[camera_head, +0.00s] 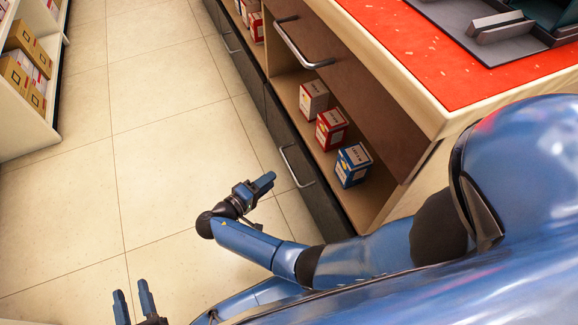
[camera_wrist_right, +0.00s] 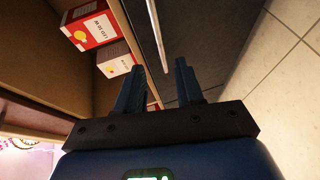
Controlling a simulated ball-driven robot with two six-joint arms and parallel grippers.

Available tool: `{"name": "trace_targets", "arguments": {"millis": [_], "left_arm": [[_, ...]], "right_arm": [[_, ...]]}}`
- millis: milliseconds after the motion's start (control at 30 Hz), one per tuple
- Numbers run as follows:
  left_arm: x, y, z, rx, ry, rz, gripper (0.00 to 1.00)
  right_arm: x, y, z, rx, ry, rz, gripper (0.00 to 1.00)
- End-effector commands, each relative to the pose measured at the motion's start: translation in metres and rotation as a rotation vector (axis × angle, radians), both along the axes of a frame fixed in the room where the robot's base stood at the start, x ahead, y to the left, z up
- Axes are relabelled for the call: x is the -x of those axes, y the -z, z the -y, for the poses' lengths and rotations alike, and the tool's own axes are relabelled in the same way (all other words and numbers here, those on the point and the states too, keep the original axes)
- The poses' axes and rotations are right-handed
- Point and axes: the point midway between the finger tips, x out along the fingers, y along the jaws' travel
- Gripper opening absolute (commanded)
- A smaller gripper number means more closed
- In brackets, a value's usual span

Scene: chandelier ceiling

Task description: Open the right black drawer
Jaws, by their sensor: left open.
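The right black drawer (camera_head: 318,203) is the low dark front at the near end of the cabinet in the head view and looks closed. Its silver bar handle (camera_head: 296,167) stands out from the front. The handle (camera_wrist_right: 156,35) also shows in the right wrist view as a pale bar beyond the fingertips. My left gripper (camera_head: 133,297) is open and empty over the floor.
Another low dark drawer (camera_head: 229,42) is farther along. Above is a brown front (camera_head: 345,65) with a silver handle. Small boxes (camera_head: 331,128) stand on the open shelf between. A white shelf (camera_head: 22,125) is at the left. The tiled floor (camera_head: 165,120) between is clear.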

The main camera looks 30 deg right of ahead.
Motion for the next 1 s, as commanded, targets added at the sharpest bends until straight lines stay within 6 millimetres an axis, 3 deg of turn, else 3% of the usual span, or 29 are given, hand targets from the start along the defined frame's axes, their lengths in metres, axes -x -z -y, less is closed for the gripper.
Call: {"name": "trace_targets", "arguments": {"millis": [600, 1000], "left_arm": [[0.0, 0.031, 0.0, 0.0, 0.0, 0.0, 0.43], [0.0, 0.034, 0.0, 0.0, 0.0, 0.0, 0.43]], "right_arm": [[-0.028, 0.019, 0.081, -0.003, 0.002, 0.0, 0.37], [-0.033, 0.019, 0.092, -0.002, -0.001, 0.0, 0.37]]}}
